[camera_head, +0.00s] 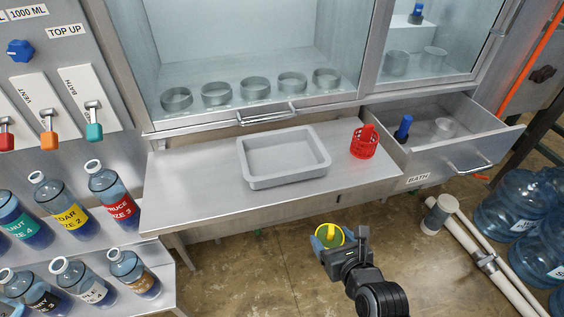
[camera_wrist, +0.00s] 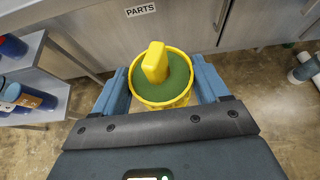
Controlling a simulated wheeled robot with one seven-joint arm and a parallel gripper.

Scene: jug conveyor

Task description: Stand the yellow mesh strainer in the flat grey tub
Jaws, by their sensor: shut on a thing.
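The yellow mesh strainer (camera_wrist: 178,98) is a round basket with a yellow upright handle block and a greenish inside. It also shows in the head view (camera_head: 331,236). My gripper (camera_wrist: 165,95) is shut on the strainer, with a blue finger on either side of it. In the head view my gripper (camera_head: 330,238) holds it upright in front of the bench, below the front edge. The flat grey tub (camera_head: 283,157) stands on the steel bench, up and left of my gripper, and looks empty. The strainer's underside is hidden.
A red mesh strainer (camera_head: 364,142) stands on the bench (camera_head: 205,203) right of the tub. An open drawer (camera_head: 440,152) juts out at right, holding a blue-handled item. Bottles (camera_head: 110,187) stand on shelves at left. Water jugs (camera_head: 515,212) and white pipes (camera_head: 475,250) are at right.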

